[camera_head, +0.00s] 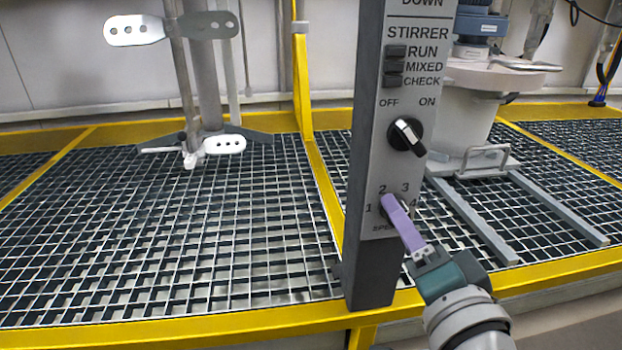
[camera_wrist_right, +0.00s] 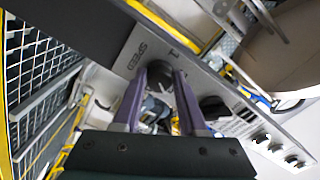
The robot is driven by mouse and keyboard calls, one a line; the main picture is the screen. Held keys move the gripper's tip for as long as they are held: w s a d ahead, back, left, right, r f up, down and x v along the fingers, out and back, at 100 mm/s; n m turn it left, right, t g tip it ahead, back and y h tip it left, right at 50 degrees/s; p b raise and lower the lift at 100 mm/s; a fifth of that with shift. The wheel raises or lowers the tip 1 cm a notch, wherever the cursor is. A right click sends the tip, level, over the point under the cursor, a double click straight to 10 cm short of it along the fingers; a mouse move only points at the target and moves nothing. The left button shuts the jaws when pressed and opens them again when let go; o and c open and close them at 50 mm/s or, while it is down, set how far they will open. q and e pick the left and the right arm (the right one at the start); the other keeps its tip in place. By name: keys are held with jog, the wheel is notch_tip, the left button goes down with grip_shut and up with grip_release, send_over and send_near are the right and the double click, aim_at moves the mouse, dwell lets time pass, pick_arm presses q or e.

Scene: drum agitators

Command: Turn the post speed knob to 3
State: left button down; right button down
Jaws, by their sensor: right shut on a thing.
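The grey control post (camera_head: 368,150) stands upright in the middle of the head view. Its speed knob (camera_head: 404,207) is low on the panel, ringed by the numbers 1, 2, 3 and 4, and is mostly covered by my gripper. My right gripper (camera_head: 389,204), with purple fingers, reaches it from the lower right and is shut on it. In the right wrist view the dark speed knob (camera_wrist_right: 159,72) sits between the two fingertips, beside the word SPEED. My left gripper is not in view.
A black OFF/ON switch (camera_head: 405,135) sits above the speed knob on the same panel. Dark stirrer buttons (camera_head: 395,66) are higher up. Yellow-edged grating (camera_head: 200,240) surrounds the post, with an agitator shaft (camera_head: 205,75) at left and a white machine (camera_head: 468,115) behind right.

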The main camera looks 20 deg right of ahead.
jog(key=c, duration=0.5)
grip_release()
jog(key=p+v, duration=0.3)
jog(key=v, duration=0.7)
jog(key=shift+d, duration=0.1)
